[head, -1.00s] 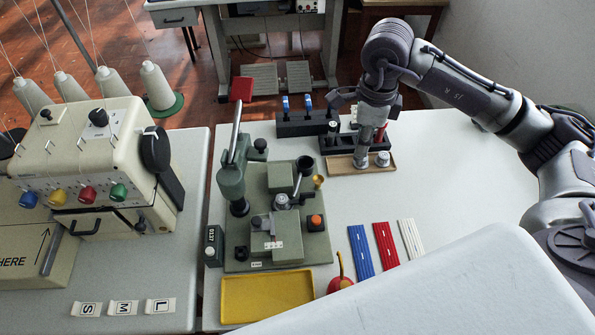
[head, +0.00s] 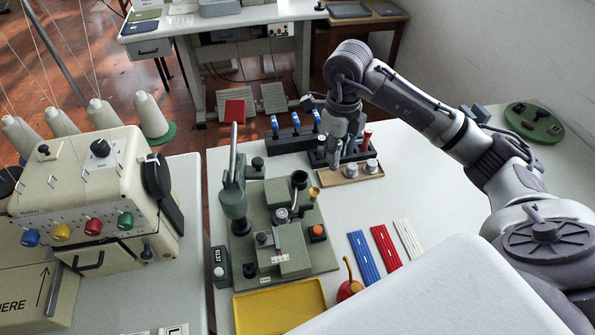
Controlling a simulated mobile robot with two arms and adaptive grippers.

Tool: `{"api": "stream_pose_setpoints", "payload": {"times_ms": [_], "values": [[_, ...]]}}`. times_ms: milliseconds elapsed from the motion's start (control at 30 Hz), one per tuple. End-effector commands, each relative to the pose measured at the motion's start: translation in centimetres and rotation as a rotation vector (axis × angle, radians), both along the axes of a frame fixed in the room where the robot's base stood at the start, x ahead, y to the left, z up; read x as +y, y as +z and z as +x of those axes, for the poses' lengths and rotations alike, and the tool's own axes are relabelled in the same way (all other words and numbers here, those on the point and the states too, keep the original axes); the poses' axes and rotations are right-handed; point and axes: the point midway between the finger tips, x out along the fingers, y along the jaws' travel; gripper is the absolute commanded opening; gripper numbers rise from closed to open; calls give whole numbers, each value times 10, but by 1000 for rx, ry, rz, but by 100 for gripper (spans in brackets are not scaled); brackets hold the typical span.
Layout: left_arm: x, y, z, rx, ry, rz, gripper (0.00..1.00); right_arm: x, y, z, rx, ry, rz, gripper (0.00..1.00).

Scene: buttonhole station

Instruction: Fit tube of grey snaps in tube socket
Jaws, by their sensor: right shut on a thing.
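My right gripper (head: 337,158) points down at the black tube rack (head: 383,143) and the wooden tray in front of it. It is shut on a slim grey thing, mostly hidden by the fingers; I take it for the tube of grey snaps, but its ends are not clear. A red-topped tube (head: 367,136) stands in the rack right of the gripper. The green press (head: 288,249) stands nearer, to the left. My left gripper is out of view.
The wooden tray (head: 336,180) holds two grey round pieces. A black rack with blue-handled tools (head: 284,139) stands left of the tube rack. The press's red-padded lever (head: 235,111) rises high.

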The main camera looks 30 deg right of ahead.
Motion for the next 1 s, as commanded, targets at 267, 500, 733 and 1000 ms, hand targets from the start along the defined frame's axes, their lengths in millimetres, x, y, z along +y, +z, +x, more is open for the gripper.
{"api": "stream_pose_setpoints", "payload": {"times_ms": [267,500,733,1000], "values": [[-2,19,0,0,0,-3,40,46,-34,44,2,4,4,0],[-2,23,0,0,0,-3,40,59,-50,60,0,2,-1,0],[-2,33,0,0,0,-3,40,60,-76,59,4,2,1,0],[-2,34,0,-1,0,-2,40,60,-90,60,-2,3,0,0]]}}
